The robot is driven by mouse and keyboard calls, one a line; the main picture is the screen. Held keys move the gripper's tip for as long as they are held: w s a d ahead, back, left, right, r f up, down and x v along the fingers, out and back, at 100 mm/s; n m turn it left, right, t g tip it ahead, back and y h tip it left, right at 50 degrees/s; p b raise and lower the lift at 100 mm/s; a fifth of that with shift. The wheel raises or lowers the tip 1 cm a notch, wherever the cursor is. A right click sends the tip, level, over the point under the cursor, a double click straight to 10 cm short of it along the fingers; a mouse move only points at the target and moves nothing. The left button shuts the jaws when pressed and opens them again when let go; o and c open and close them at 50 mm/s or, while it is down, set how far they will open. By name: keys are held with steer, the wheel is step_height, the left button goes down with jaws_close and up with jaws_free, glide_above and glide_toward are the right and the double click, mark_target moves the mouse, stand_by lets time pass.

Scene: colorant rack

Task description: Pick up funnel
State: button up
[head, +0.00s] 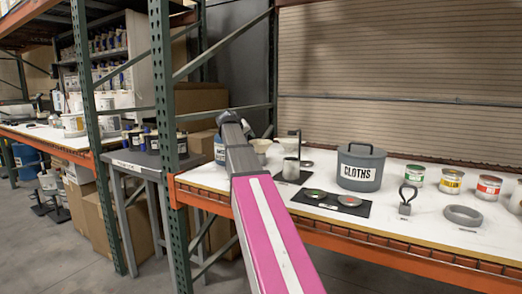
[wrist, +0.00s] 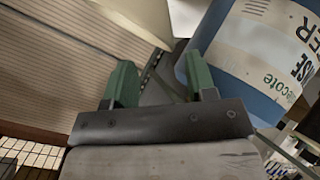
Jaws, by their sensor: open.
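My gripper (wrist: 160,80) shows in the wrist view with its two green fingers apart and nothing between them. In the head view my wrist end (head: 232,122) is over the left end of the white-topped bench, with its fingers hidden. A cream, flared object that looks like the funnel (head: 262,146) stands just right of my wrist. A cream surface, likely the same funnel (wrist: 137,18), fills the top of the wrist view beyond the left finger. A blue container with a white label (wrist: 255,50) is close by the right finger; it also shows left of my wrist (head: 219,150).
A dark stand (head: 296,176) with a pale cup (head: 290,168) is right of the funnel. Further right are the grey CLOTHS pot (head: 360,168), a black tray with two discs (head: 331,203) and several cans. A green rack post (head: 165,120) rises left of my arm.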

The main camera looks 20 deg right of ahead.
mark_target(261, 153)
steer(key=shift+s+f+x, duration=0.15)
steer(key=shift+x, duration=1.15)
steer(key=shift+s+f+x, duration=0.15)
steer(key=shift+f+x, duration=0.05)
steer(key=shift+x, duration=1.15)
steer(key=shift+a, duration=0.1)
jaws_close()
